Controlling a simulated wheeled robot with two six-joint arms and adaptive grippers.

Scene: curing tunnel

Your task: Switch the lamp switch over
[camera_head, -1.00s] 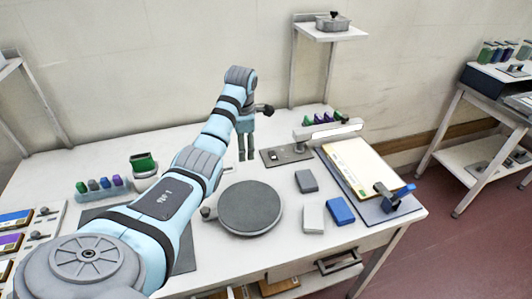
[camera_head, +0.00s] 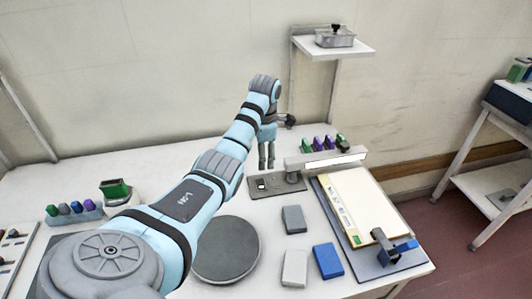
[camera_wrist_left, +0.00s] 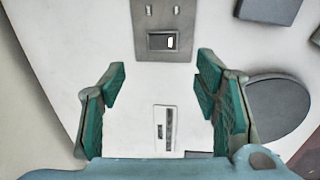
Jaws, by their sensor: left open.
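The lamp switch (camera_head: 262,185) is a small dark-framed rocker on a grey base plate (camera_head: 282,190) on the white table, at the foot of the lamp (camera_head: 335,159). In the left wrist view the switch (camera_wrist_left: 163,41) shows at top centre, with a pale patch at its right side. My left gripper (camera_head: 267,157) points down just behind the switch in the head view and is open. In the wrist view its two green-padded fingers (camera_wrist_left: 162,80) are wide apart with nothing between them; the switch lies beyond them. My right gripper is not in view.
Several coloured pieces (camera_head: 325,143) stand behind the lamp. A clipboard (camera_head: 352,210) with papers lies to the right. Grey, white and blue blocks (camera_head: 328,260) and a round grey disc (camera_head: 226,248) lie in front. A wall shelf (camera_head: 333,47) is above.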

